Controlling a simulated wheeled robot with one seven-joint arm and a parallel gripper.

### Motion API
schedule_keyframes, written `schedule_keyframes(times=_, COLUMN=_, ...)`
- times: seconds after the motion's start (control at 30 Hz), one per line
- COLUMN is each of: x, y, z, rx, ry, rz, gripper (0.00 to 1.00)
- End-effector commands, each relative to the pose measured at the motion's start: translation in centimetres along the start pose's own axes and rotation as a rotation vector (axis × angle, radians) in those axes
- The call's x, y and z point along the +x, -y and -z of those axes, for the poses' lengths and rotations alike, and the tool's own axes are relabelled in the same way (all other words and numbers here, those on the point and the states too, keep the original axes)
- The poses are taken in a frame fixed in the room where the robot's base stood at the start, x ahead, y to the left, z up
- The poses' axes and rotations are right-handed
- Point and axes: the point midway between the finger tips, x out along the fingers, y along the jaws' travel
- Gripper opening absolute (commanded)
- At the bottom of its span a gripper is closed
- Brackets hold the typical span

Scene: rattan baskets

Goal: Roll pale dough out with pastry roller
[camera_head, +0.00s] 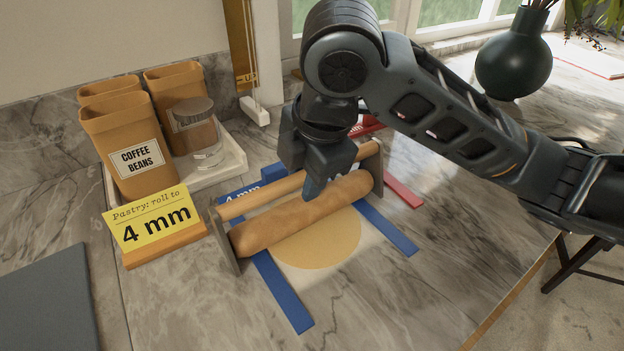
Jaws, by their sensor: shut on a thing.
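The wooden pastry roller (265,219) lies at a slant across the blue guide strips, with a grey plate at each end and a thinner wooden bar (245,204) behind it. My gripper (311,188) is over the middle of the roller from behind, shut on the thinner bar as far as I can see; its fingertips are partly hidden. The pale dough (322,243) is a flat rounded sheet in front of and under the roller; its back part is hidden. Blue strips (283,290) and (391,229) flank it.
A yellow card (150,217) reading "Pastry: roll to 4 mm" stands left. Tan canisters (128,150) and a glass jar (195,130) sit on a tray behind. A red strip (403,193) lies right. A dark vase (513,55) stands back right. The front counter is clear.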

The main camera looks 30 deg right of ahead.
Motion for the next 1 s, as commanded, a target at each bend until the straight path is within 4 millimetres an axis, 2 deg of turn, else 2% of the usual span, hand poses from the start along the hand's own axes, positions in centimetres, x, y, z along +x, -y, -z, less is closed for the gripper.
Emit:
schedule_keyframes(times=0.4, x=0.9, y=-3.4, z=0.0, rx=-0.001, ry=0.0, rz=0.001, gripper=0.0)
schedule_keyframes(times=0.57, x=1.1, y=-4.1, z=0.0, rx=0.001, ry=0.0, rz=0.0, gripper=0.0)
schedule_keyframes(times=0.73, x=1.0, y=-3.7, z=0.0, rx=0.0, ry=-0.001, rz=-0.001, gripper=0.0)
schedule_keyframes(times=1.0, x=0.4, y=-1.5, z=0.0, rx=-0.001, ry=-0.001, rz=-0.001, gripper=0.0)
